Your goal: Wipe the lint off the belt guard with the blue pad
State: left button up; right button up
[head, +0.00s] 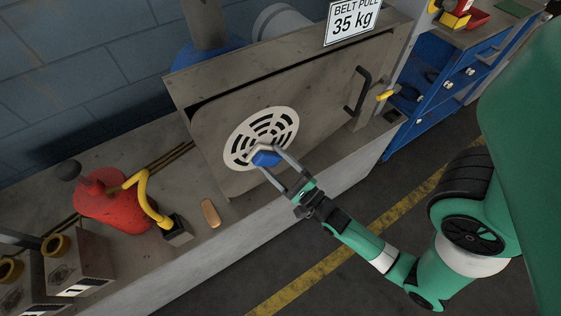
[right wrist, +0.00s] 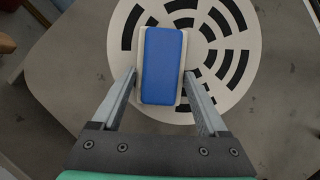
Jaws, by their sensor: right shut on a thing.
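The belt guard is a grey panel (head: 310,100) with a round white slotted grille (head: 262,126) in its lower left part. My right gripper (head: 265,160) is shut on the blue pad (head: 266,158), which lies over the lower part of the grille. In the right wrist view the pad (right wrist: 163,66) has a pale backing and sits between the two fingers, in front of the slotted grille (right wrist: 235,80). I cannot tell whether the pad touches the grille. I see no clear lint; the part behind the pad is hidden. My left gripper is not in view.
A black handle (head: 359,90) and a yellow lever (head: 385,95) are on the panel's right. On the ledge to the left stand a red rounded object (head: 103,198), a yellow curved pipe (head: 147,196) and a small orange-brown piece (head: 210,213). A blue cabinet (head: 445,85) stands at the right.

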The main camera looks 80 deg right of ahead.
jog(key=shift+w+a+b, duration=0.35)
jog(key=shift+w+a, duration=0.2)
jog(key=shift+a, duration=0.05)
jog(key=shift+s+a+r+p, duration=0.1)
jog(key=shift+s+a+p, duration=0.1)
jog(key=shift+a+p, duration=0.15)
jog(key=s+a+p, duration=0.3)
jog(key=s, duration=0.1)
jog(key=shift+a, duration=0.25)
jog(key=shift+a, duration=0.1)
